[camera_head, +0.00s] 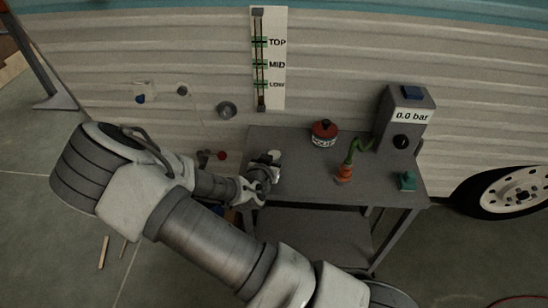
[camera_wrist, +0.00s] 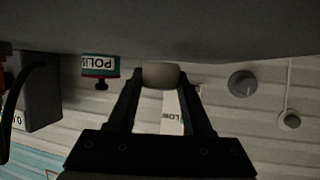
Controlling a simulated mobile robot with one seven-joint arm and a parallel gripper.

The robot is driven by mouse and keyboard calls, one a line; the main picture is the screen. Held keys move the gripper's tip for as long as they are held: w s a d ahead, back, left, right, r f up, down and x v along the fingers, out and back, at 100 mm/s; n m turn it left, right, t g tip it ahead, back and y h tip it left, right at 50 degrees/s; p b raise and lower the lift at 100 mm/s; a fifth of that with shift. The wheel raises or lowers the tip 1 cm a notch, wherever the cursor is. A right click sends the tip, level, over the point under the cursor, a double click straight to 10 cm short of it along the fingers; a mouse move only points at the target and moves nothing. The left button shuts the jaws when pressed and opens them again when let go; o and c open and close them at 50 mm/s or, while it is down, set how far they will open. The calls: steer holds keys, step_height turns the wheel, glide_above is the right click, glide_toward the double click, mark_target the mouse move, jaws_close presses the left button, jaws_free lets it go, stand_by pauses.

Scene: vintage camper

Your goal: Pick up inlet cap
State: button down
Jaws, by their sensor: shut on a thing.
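My gripper (camera_head: 266,172) is at the left end of the grey table, close to its top. In the wrist view my gripper (camera_wrist: 161,72) has its two fingers on either side of a pale, rounded cap (camera_wrist: 161,78), which looks like the inlet cap, and is shut on it. In the head view a pale piece (camera_head: 274,154) shows at the fingertips, partly hidden by the gripper. I cannot tell whether the cap still touches the table.
The table (camera_head: 300,188) carries a red-topped tin (camera_head: 324,134), a green-and-orange item (camera_head: 346,168), a gauge box (camera_head: 405,118) and a small green block (camera_head: 407,181). A round grey fitting (camera_head: 227,110) and a level strip (camera_head: 268,60) are on the camper wall.

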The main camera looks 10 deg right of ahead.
mark_target(274, 155)
step_height(274, 155, up, 3)
steer(key=shift+r+p, duration=0.2)
steer(key=shift+p, duration=0.3)
steer(key=s+d+r+p, duration=0.6)
steer(key=s+d+p, duration=0.1)
steer(key=s+p, duration=0.1)
steer(key=shift+s+d+r+p, duration=0.3)
steer(key=shift+s+p, duration=0.1)
steer(key=shift+p, duration=0.05)
steer(key=shift+a, duration=0.1)
